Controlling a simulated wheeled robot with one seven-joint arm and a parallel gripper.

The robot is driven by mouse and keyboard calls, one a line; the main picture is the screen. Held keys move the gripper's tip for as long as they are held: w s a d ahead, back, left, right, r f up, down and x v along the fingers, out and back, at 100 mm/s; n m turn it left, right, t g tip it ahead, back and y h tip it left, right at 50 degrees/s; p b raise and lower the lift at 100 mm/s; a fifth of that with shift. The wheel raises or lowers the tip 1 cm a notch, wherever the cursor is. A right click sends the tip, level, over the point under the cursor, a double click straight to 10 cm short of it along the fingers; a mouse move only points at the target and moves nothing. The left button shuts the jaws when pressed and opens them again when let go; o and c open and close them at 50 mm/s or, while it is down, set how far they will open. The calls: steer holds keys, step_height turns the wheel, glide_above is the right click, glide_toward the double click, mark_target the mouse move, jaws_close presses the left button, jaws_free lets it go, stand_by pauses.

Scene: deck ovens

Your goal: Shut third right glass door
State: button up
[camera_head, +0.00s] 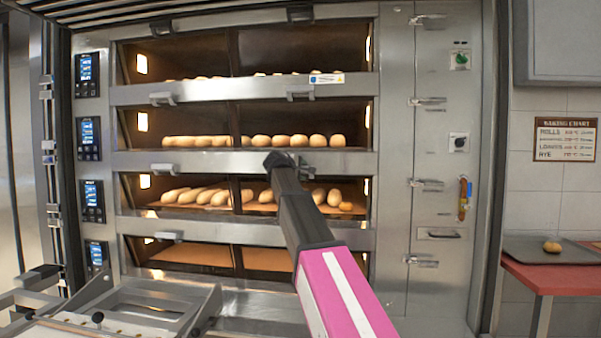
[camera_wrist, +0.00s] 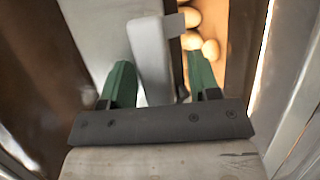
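The deck oven's third right glass door from the top is largely hidden in the head view by my arm; bread rolls (camera_head: 333,198) show in its bay. I cannot tell how far that door stands open. My gripper (camera_head: 278,160) is at the steel rail above this bay, covering the handle area. In the wrist view, my gripper (camera_wrist: 160,72) has its two green fingers apart. A pale grey handle (camera_wrist: 150,60) lies between them, close to the left finger, with a gap at the right finger. Rolls (camera_wrist: 210,48) show beyond it.
Other oven bays hold rolls, with handles (camera_head: 162,98) jutting from their rails. A steel loader (camera_head: 150,300) stands at lower left. A red-topped table (camera_head: 560,279) with a tray (camera_head: 525,249) is at right. Control panels (camera_head: 90,138) line the oven's left side.

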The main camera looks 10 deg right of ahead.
steer(key=v, duration=1)
steer(key=shift+s+a, duration=0.25)
steer(key=shift+s, duration=0.05)
steer(key=shift+r, duration=0.1)
